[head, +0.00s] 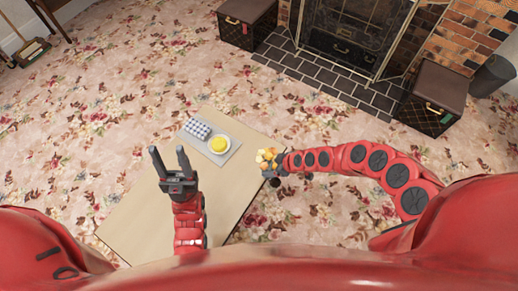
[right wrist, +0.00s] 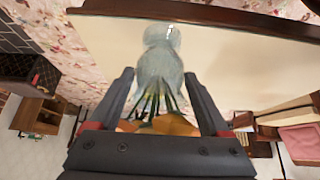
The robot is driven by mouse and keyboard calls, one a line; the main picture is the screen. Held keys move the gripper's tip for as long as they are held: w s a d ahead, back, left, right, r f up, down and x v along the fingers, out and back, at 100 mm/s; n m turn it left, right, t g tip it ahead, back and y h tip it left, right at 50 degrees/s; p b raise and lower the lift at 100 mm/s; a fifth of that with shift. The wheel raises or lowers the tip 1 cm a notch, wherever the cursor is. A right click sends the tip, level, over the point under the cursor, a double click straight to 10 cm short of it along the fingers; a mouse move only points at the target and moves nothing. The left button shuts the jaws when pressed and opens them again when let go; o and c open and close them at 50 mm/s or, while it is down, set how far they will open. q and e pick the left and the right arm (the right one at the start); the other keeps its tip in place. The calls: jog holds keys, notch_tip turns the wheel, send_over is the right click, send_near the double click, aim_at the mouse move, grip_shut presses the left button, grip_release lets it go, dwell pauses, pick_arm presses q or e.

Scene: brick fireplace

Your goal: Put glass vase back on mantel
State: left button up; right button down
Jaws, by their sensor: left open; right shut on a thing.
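The glass vase (right wrist: 160,62) is pale blue and see-through, with stems inside and orange flowers (right wrist: 165,125) at its near end. In the right wrist view it lies between the two fingers of my right gripper (head: 277,170), which is shut on it. In the head view only the yellow-orange flowers (head: 267,157) show clearly at that gripper, near the table's right edge; the vase body is hidden. My left gripper (head: 169,151) is open and empty over the left part of the table. The mantel is not in view; the fireplace (head: 350,38) stands at the top.
Dark chests (head: 247,22) and (head: 432,98) flank the dark tiled hearth (head: 320,72). A dark bin (head: 492,75) stands far right. Flowered carpet between table and hearth is clear.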

jog(key=shift+s+d+r+p, duration=0.15)
jog(key=shift+s+d+p, duration=0.05)
jog(key=shift+s+d, duration=0.65)
jog(key=shift+s+d+r+p, duration=0.1)
jog(key=shift+s+d+p, duration=0.1)
jog(key=shift+s+d, duration=0.55)
